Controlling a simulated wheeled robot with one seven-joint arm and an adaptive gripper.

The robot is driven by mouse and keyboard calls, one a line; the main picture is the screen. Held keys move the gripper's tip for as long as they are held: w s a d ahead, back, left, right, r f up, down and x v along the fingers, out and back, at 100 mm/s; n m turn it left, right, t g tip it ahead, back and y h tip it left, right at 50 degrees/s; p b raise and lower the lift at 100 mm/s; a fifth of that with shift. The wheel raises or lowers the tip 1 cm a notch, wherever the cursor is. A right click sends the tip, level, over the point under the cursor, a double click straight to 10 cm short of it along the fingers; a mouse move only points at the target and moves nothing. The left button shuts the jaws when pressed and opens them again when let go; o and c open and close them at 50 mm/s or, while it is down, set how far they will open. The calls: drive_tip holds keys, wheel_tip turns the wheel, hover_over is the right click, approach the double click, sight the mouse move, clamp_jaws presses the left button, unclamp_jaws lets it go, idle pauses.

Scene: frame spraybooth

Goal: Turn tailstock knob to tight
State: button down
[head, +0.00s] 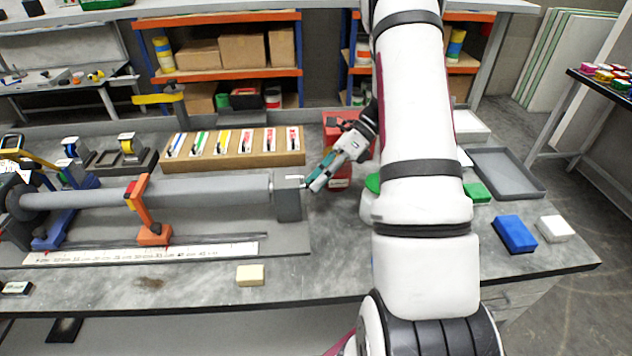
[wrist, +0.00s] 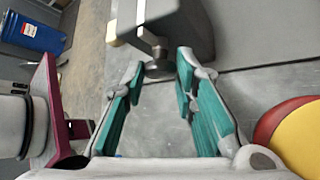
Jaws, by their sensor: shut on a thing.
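The tailstock (head: 289,204) is a grey block at the right end of the lathe-like fixture, beside a long grey tube (head: 205,191). In the wrist view the tailstock (wrist: 188,28) is at the top, with its dark grey knob (wrist: 158,69) sticking out on a short shaft. My gripper (head: 314,186) reaches the right face of the tailstock in the head view. The knob is mostly hidden by the fingers in the head view.
An orange steady rest (head: 151,234) stands over the tube. A wooden rack (head: 234,160) with coloured tags and red containers (head: 341,180) stand behind. A cream block (head: 250,275) lies in front. Blue (head: 515,234) and white (head: 556,228) blocks and a grey tray (head: 513,190) are right.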

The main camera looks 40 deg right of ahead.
drive_tip(key=shift+d, duration=0.1)
idle(0.3)
drive_tip(key=c, duration=1.3)
unclamp_jaws()
wheel_tip(320, 180, up, 10)
